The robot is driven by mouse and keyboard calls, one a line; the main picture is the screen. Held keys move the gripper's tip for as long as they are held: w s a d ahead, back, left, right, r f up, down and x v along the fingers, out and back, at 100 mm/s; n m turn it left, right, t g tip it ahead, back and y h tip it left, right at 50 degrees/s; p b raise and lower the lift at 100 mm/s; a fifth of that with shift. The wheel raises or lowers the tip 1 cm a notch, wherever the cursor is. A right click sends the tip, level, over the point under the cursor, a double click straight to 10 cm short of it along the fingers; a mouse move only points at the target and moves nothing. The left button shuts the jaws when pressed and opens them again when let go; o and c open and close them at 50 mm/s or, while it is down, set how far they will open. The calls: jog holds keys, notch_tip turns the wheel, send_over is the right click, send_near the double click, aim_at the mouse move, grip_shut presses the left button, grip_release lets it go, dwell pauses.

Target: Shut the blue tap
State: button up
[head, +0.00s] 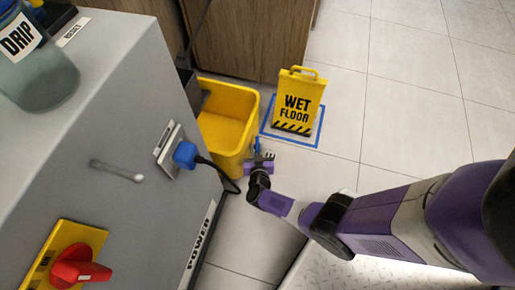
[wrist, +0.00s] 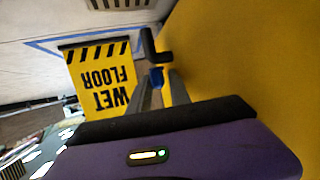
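A small blue piece, apparently the blue tap (head: 257,144), shows at the lower right side of the yellow bucket (head: 226,120), just beyond my gripper (head: 262,158). In the wrist view the blue tap (wrist: 156,78) is small and lies near the tips of my gripper's two grey fingers (wrist: 162,86), closer to the left one. A gap shows between the fingers. A black bent piece (wrist: 152,48) stands just beyond the blue. The tap's handle angle, and whether a finger touches it, cannot be told.
The bucket's yellow wall (wrist: 250,60) fills the wrist view's right side. A yellow WET FLOOR sign (head: 297,102) stands within a blue floor outline behind. A grey cabinet (head: 110,120) with a blue plug (head: 185,154) and red knob (head: 78,268) is at left.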

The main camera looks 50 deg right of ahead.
jog(key=p+v, duration=0.4)
jog(key=v, duration=0.3)
jog(key=shift+s+a, duration=0.2)
jog(key=shift+a, duration=0.05)
jog(key=shift+r, duration=0.15)
